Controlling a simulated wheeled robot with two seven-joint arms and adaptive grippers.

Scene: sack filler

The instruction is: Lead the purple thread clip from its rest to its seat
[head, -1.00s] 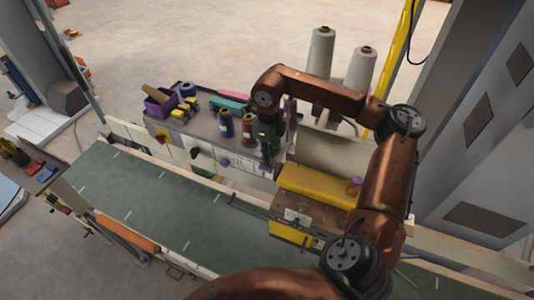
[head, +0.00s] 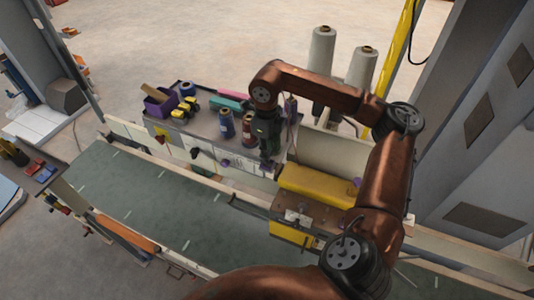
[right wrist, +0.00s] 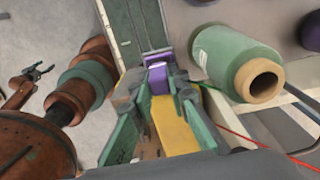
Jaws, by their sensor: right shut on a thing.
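My right gripper (head: 268,150) points down at the right end of the grey shelf in the head view. In the right wrist view its green fingers (right wrist: 158,85) are shut on the purple thread clip (right wrist: 159,80), which sits between the fingertips. A purple bracket-like part (right wrist: 157,54) shows just beyond the clip; I cannot tell whether they touch. In the head view the gripper hides the clip. My left gripper (right wrist: 37,72) shows small at the left of the right wrist view, fingers apart and empty. It is not in the head view.
The shelf (head: 205,122) holds several spools and a purple bin (head: 160,103). A yellow-topped box (head: 318,184) lies to the right. The green belt (head: 150,205) is clear.

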